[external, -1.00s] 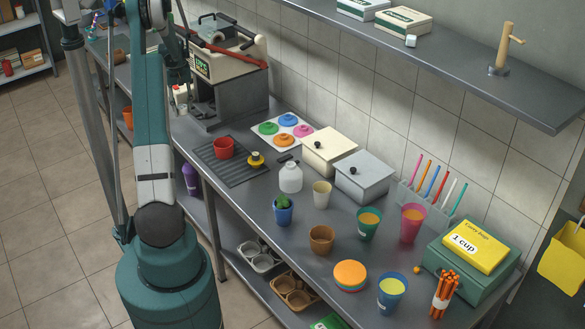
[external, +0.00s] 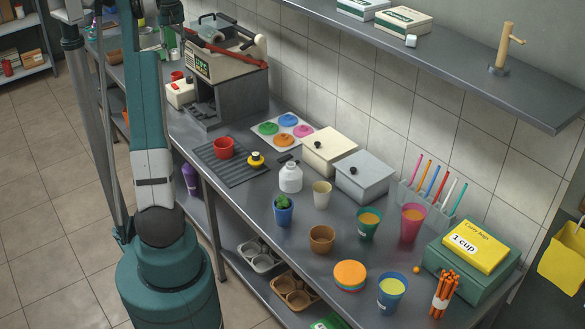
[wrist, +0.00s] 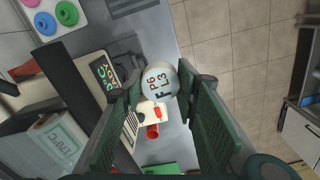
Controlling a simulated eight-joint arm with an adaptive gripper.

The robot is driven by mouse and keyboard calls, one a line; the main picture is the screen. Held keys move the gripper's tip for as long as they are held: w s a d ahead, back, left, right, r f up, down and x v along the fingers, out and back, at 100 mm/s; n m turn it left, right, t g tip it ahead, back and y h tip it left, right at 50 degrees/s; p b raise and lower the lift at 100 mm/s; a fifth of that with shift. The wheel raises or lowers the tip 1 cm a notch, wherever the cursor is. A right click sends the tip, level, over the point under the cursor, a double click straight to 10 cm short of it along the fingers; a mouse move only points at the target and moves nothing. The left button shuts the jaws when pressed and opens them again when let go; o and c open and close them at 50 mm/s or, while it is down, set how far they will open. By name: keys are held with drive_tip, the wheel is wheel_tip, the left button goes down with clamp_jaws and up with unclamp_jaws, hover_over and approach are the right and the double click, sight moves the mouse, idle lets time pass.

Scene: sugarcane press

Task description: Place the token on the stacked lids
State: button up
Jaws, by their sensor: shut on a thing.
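My gripper (wrist: 160,88) is shut on a round, pale token (wrist: 160,76) with dark and red lettering, seen in the wrist view. The token is held between the two green fingertips, above the bench near the press. In the external view my arm rises at the left, and the gripper and token cannot be made out there. The stacked lids (external: 350,276), orange on top with other colours at the edge, lie on the front part of the bench, far from my gripper. They are not seen in the wrist view.
The press (external: 228,65) stands at the back left of the bench. Around the lids stand a yellow-filled blue cup (external: 392,294), a brown cup (external: 321,239) and orange sticks (external: 445,294). A potted cactus (external: 283,211) and white bottle (external: 290,178) stand nearer the middle. A shelf (external: 460,65) overhangs the back.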

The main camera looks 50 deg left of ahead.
wheel_tip(320, 180, up, 9)
drive_tip(key=shift+f, duration=0.1)
drive_tip(key=w+d+r+m+p, duration=0.1)
drive_tip(key=w+d+m, duration=0.1)
drive_tip(key=w+d, duration=0.6)
drive_tip(key=w+d+m+p, duration=0.1)
drive_tip(key=w+d, duration=0.3)
drive_tip(key=d, duration=0.8)
drive_tip(key=m+p, duration=0.4)
drive_tip(key=m, duration=0.3)
hover_over(291, 164)
wheel_tip(291, 164, down, 26)
drive_tip(key=shift+f, duration=0.5)
drive_tip(key=shift+f, duration=0.1)
drive_tip(key=shift+f, duration=2.85)
